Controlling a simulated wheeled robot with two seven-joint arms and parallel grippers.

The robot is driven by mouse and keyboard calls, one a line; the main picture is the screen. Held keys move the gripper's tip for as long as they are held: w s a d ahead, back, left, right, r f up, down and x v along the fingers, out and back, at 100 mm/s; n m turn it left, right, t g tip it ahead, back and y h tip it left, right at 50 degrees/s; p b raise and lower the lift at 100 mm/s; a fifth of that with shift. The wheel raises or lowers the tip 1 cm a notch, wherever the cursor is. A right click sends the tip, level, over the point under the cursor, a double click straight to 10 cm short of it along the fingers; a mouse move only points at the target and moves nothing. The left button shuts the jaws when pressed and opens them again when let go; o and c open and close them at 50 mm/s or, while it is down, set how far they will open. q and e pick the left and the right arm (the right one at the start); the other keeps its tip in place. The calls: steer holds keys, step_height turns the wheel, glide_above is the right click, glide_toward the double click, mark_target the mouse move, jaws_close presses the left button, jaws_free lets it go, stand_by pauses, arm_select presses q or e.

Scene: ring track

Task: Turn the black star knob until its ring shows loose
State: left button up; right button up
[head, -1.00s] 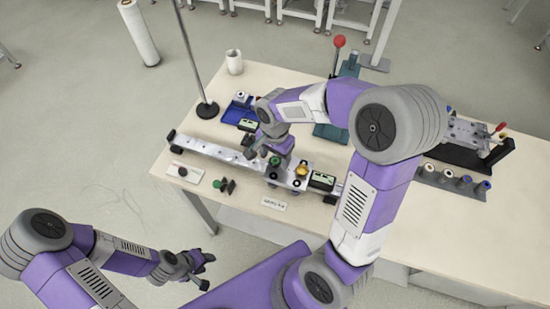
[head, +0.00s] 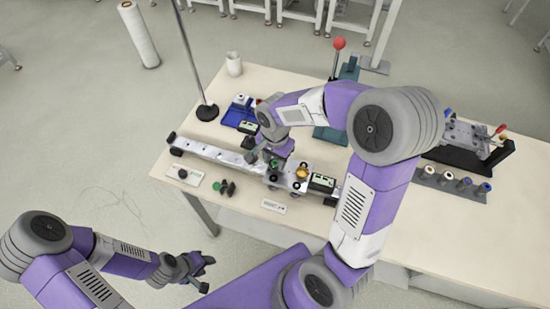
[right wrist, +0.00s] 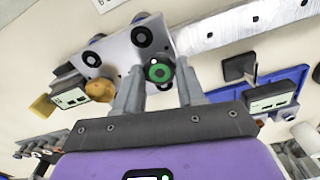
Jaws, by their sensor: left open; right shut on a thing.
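The black star knob (right wrist: 160,71) is on the metal carriage of the rail, with a green ring around its dark centre on top. In the head view the knob (head: 275,163) is partly hidden by my right gripper (head: 264,157). In the right wrist view my right gripper (right wrist: 160,76) is shut on the knob, one finger on each side of it. My left gripper (head: 206,273) is open and empty, in front of the table at the lower left. I cannot tell from the ring alone whether the knob is loose.
The metal rail (head: 208,151) runs along the table. The carriage also carries a yellow knob (right wrist: 99,90) and a small display box (head: 322,183). A stand rod (head: 207,111), a blue tray (head: 237,117) and a white cup (head: 234,63) are behind. A white card (head: 273,206) lies in front.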

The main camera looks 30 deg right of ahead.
steer(key=n+p, duration=0.1)
steer(key=n, duration=0.6)
steer(key=n+p, duration=0.2)
steer(key=n, duration=0.4)
steer(key=n+p, duration=0.1)
steer(key=n, duration=0.4)
steer(key=shift+s+n+p, duration=0.15)
steer(key=shift+n+p, duration=0.25)
steer(key=n+p, duration=0.2)
steer(key=n, duration=0.4)
steer(key=shift+f, duration=0.1)
steer(key=o, duration=1.1)
steer(key=shift+c, duration=0.2)
